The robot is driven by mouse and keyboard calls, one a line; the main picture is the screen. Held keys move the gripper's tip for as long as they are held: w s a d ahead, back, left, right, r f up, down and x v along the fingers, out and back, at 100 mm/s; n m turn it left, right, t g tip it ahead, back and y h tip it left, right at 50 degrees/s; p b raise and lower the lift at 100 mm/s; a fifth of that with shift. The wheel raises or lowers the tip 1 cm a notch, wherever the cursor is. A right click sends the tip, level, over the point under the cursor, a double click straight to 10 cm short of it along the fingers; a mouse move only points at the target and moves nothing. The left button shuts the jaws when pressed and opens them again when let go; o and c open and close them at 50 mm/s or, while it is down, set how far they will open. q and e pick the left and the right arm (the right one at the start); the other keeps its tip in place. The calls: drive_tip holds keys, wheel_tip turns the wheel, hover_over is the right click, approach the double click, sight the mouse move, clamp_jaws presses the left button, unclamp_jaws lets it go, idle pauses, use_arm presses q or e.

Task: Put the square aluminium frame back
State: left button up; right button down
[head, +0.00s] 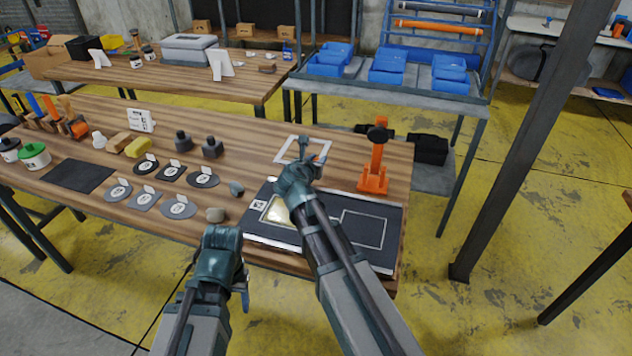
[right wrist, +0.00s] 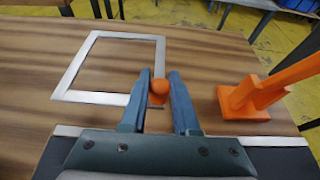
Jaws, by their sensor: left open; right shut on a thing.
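The square aluminium frame (head: 283,148) is a pale, open square over the wooden table, left of the orange stand. It also shows in the right wrist view (right wrist: 76,65). My right gripper (right wrist: 159,78) is shut with an orange knob (right wrist: 158,87) between its fingers at the frame's near right corner; the knob appears to belong to the frame. I cannot tell whether the frame touches the table. My left gripper (head: 244,288) is open and empty in front of the table. A dark mat (head: 328,247) at the table's front right bears a white square outline (head: 364,230).
The orange stand (head: 373,170) stands close right of the frame. A yellowish square (head: 276,212) lies on the mat's left half, partly hidden by my right arm. A dark post rises at right.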

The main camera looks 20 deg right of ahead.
sight(317, 184)
use_arm(q)
drive_tip(key=shift+f+b, duration=2.3)
drive_tip(key=shift+f, duration=0.6)
use_arm(e)
drive_tip(key=shift+f, duration=2.95)
drive_tip(key=shift+f, duration=0.1)
use_arm(q)
drive_tip(key=shift+f, duration=0.1)
use_arm(e)
drive_tip(key=c, duration=0.7)
unclamp_jaws()
drive_tip(key=shift+o, duration=0.2)
drive_tip(key=shift+s+a+r, duration=0.1)
drive_tip(key=shift+s+r, duration=0.1)
drive_tip(key=shift+r, duration=0.1)
use_arm(q)
wheel_tip(317, 184, up, 5)
drive_tip(key=p, duration=0.4)
drive_tip(key=shift+f+p, duration=0.1)
drive_tip(key=shift+p, duration=0.2)
use_arm(e)
drive_tip(key=v, duration=1.1)
drive_tip(key=shift+s+a, duration=0.15)
drive_tip(key=shift+s, duration=0.1)
